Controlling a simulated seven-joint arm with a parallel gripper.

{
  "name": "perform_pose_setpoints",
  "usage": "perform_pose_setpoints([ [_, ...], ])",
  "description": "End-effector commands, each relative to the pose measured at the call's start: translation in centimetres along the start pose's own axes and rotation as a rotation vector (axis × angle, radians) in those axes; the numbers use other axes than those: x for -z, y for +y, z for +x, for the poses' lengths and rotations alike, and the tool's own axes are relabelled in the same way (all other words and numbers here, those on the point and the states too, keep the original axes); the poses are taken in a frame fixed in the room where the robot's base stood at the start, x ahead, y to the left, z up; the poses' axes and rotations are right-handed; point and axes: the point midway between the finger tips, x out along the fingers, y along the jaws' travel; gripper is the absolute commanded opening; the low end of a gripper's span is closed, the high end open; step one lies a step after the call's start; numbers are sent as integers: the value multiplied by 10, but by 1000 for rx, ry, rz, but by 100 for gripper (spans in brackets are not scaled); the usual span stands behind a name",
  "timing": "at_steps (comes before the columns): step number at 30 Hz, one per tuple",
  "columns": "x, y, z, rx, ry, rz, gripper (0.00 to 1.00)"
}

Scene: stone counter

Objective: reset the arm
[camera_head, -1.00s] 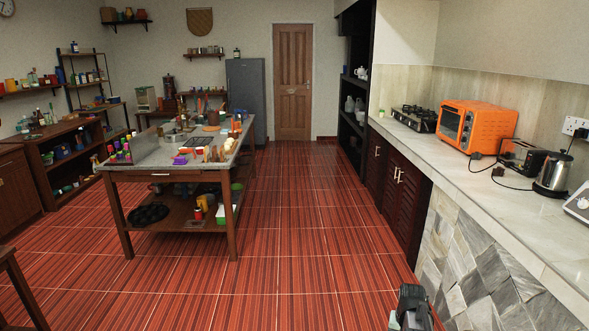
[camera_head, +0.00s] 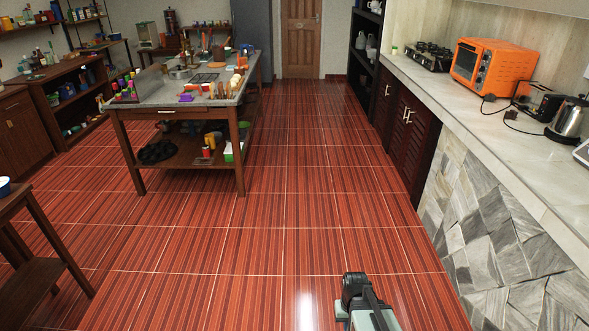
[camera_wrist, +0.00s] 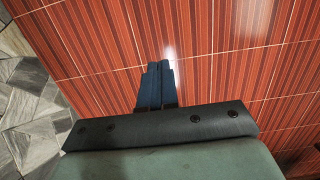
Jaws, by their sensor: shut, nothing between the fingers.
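My gripper (camera_wrist: 159,68) shows in the wrist view with its two dark fingers together and nothing between them. It points out over the red striped tile floor (camera_wrist: 225,40). In the head view part of my arm (camera_head: 362,305) shows at the bottom, right of the middle, above the floor. The fingers cannot be made out there. My gripper touches nothing that I can see.
The stone counter (camera_head: 470,110) runs along the right, with an orange oven (camera_head: 490,66), a toaster and a kettle (camera_head: 568,122). A cluttered work table (camera_head: 150,98) stands at the left. A small wooden table (camera_head: 30,220) is near left. The middle floor is clear.

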Motion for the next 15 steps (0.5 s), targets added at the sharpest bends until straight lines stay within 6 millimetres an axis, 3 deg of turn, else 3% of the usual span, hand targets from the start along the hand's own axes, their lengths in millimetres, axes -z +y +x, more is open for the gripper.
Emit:
perform_pose_setpoints([
  [15, -114, 1, 109, 0, -256, 3, 0],
])
